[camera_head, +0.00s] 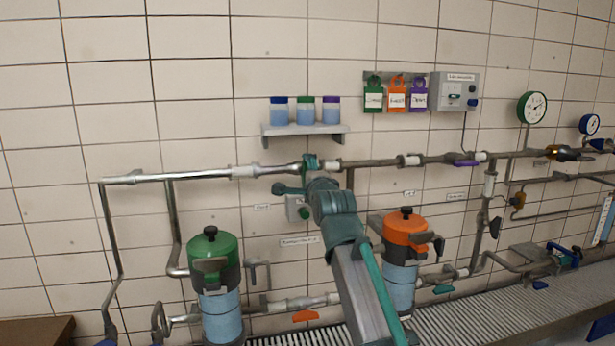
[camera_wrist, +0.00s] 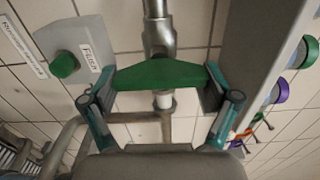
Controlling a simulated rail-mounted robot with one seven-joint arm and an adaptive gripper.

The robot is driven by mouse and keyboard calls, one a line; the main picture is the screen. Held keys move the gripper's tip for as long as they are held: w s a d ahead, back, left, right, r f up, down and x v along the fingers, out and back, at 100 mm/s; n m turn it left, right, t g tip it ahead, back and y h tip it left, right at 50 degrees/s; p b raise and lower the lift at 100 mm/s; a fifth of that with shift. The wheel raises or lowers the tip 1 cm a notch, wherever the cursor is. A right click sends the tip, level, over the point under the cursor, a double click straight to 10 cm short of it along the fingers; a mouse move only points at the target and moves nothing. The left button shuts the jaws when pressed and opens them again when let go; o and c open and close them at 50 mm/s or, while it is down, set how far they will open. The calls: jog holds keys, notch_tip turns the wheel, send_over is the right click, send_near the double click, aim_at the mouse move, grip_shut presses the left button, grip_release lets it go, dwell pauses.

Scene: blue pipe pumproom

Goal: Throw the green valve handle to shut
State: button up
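The green valve handle (camera_wrist: 160,74) is a wide bar on a grey metal pipe in the wrist view, lying crosswise to the pipe. My gripper (camera_wrist: 160,88) has its fingers spread wide, one at each end of the handle, with the handle between them. I cannot tell whether the pads touch the handle's ends. In the head view my gripper (camera_head: 300,176) is at the upper pipe, below the wall shelf, and my arm and gripper largely hide the handle there.
A grey box with a green button (camera_wrist: 64,64) and a FLUSH label sits beside the left finger. A shelf (camera_head: 305,129) with jars is above. A green-topped canister (camera_head: 212,248) and an orange-topped canister (camera_head: 405,229) stand below. Pipes (camera_head: 385,162) run along the tiled wall.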

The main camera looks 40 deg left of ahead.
jog(key=shift+o, duration=0.8)
jog(key=v, duration=1.2)
